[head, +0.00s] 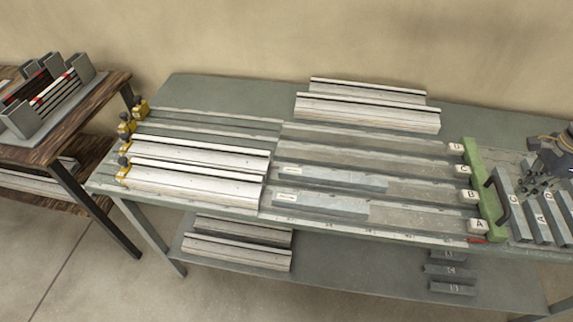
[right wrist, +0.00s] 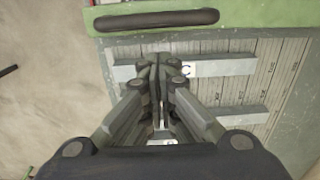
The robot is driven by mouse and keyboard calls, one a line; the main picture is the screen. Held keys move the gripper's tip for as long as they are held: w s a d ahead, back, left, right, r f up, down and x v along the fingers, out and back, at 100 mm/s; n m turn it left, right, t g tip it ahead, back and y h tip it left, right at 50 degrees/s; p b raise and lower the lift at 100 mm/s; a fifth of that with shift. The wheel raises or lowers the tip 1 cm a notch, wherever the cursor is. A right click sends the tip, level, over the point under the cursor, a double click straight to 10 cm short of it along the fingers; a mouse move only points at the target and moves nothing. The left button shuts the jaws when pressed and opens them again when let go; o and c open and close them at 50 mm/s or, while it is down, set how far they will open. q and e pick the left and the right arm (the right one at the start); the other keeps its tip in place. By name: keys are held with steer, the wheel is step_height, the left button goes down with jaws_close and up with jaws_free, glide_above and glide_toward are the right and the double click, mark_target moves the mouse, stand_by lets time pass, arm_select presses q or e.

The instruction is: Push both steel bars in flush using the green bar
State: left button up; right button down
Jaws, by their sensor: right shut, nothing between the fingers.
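The green bar (head: 484,190) lies across the right end of the lanes, beside the tags A to D, with a dark handle on its right side. The right wrist view shows the green bar (right wrist: 250,14) and its handle (right wrist: 156,20) at the top. Two grey steel bars lie in the front lanes: one (head: 350,181) farther back, one (head: 335,206) nearer the front. Each has a small white label near its left end. My right gripper (right wrist: 157,65) is shut and empty, above labelled grey blocks to the right of the green bar. My left gripper is not in view.
Labelled grey blocks (head: 541,212) lie at the bench's right end. White profiles (head: 190,188) fill the front lanes' left half, with yellow clamps (head: 124,160) at their left ends. More profiles (head: 365,113) lie at the back. A wooden table (head: 95,95) stands left.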

steer(key=w+a, duration=0.4)
steer(key=a, duration=1.4)
steer(key=w+a+f, duration=0.1)
steer(key=w+a, duration=0.3)
steer(key=a, duration=1.4)
steer(key=w+a+f+b, duration=0.1)
steer(key=w+a, duration=0.4)
steer(key=a, duration=1.3)
stand_by(2.4)
